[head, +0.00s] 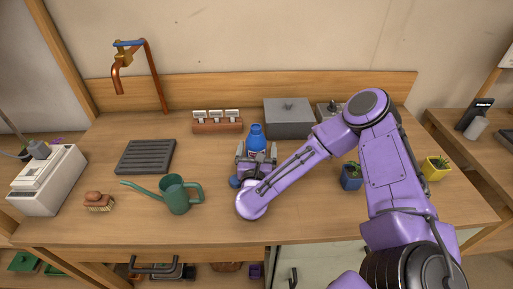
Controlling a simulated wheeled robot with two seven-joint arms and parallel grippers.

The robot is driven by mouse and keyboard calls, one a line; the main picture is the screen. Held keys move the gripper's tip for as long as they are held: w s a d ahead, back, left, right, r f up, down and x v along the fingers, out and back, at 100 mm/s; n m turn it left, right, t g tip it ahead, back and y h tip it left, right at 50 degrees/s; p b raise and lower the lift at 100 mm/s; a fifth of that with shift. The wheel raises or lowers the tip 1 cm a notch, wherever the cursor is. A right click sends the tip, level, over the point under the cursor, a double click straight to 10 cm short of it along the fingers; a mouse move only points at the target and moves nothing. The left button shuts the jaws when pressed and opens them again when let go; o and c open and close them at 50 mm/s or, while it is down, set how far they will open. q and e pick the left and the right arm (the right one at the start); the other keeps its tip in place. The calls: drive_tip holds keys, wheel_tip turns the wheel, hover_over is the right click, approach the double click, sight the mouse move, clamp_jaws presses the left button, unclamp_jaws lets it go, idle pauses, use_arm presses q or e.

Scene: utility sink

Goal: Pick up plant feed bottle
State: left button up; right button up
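The blue plant feed bottle (256,138) stands upright on the wooden table near the middle, with a reddish label partly showing low on its front. My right arm reaches in from the right, and its gripper (256,152) is at the bottle. The fingers are spread, one on each side of the bottle, and look slightly apart from it. The lower part of the bottle is hidden by the gripper. My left gripper is not in view.
A green watering can (177,195) stands left of the gripper. A grey box (288,119) is behind right, and a wooden rack with white cards (217,122) is behind left. A dark slatted tray (146,156), a brush (98,202) and a blue pot (351,179) are farther out.

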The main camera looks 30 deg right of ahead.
sight(256, 137)
drive_tip(key=shift+a, duration=0.1)
drive_tip(key=shift+c, duration=1.2)
drive_tip(key=c, duration=1.1)
drive_tip(key=shift+o, duration=0.2)
drive_tip(key=r, duration=0.3)
drive_tip(key=r+b, duration=0.1)
drive_tip(key=shift+s+a+r, duration=0.2)
drive_tip(key=shift+s+a, duration=0.15)
drive_tip(key=s+r, duration=0.1)
drive_tip(key=s+a+r, duration=0.1)
drive_tip(key=s+a+r+b, duration=0.1)
drive_tip(key=r, duration=0.1)
drive_tip(key=s+a+r, duration=0.1)
drive_tip(key=s+a+r+b, duration=0.1)
drive_tip(key=s, duration=0.1)
drive_tip(key=shift+s+a, duration=0.1)
drive_tip(key=shift+a, duration=0.2)
drive_tip(key=s+a+r+p, duration=0.1)
drive_tip(key=p, duration=0.1)
drive_tip(key=s+a+p, duration=0.1)
drive_tip(key=s+p, duration=0.1)
drive_tip(key=p, duration=0.1)
drive_tip(key=s+a+r+p, duration=0.1)
drive_tip(key=p, duration=0.2)
drive_tip(key=shift+s+r, duration=0.2)
drive_tip(key=shift+r, duration=0.1)
